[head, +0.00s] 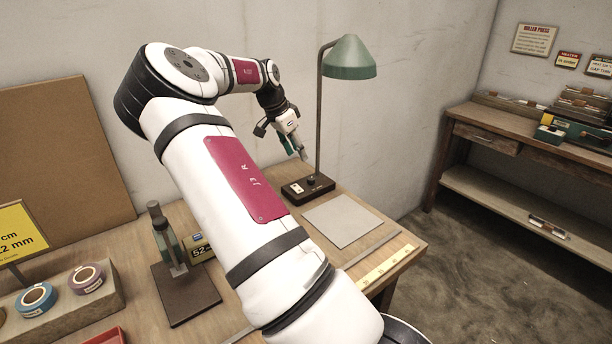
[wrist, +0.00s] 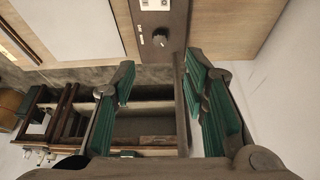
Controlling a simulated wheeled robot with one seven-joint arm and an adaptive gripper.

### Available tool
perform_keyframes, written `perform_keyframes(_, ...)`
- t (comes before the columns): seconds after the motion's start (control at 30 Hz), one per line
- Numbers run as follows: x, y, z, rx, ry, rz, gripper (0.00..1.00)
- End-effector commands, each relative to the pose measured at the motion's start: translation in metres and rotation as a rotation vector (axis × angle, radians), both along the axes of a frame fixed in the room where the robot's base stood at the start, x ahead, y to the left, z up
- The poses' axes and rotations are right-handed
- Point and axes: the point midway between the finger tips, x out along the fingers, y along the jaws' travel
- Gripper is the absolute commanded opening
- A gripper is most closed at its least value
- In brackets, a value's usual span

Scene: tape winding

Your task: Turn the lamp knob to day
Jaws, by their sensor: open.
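The lamp (head: 349,58) has a green shade on a thin dark post and stands at the back of the table. Its dark base (head: 294,197) carries a light plate and a dark round knob (head: 311,181). In the wrist view the knob (wrist: 160,38) shows near the top, on the lamp base (wrist: 175,17), with a small light label beside it; the label's words are too small to read. My gripper (head: 301,155) is above the lamp base, apart from the knob. In the wrist view its green-padded fingers (wrist: 160,80) are spread and empty, with the knob beyond their tips.
A grey sheet (head: 343,220) lies right of the lamp base, near a yellow ruler strip (head: 386,267). A clamp-like stand (head: 185,292) and tape rolls (head: 37,299) are at the left. A wooden bench (head: 520,150) stands at the right wall.

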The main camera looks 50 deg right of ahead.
Motion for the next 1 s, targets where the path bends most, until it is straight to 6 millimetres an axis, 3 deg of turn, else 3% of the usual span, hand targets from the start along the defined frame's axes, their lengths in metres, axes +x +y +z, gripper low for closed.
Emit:
perform_keyframes(0.3, -0.008, -0.023, -0.060, 0.002, 0.003, -0.002, 0.41)
perform_keyframes(0.5, -0.012, -0.034, -0.088, 0.002, 0.002, 0.000, 0.41)
perform_keyframes(0.7, -0.013, -0.040, -0.102, 0.002, 0.000, 0.001, 0.41)
perform_keyframes(1.0, -0.013, -0.040, -0.104, 0.002, -0.001, 0.001, 0.41)
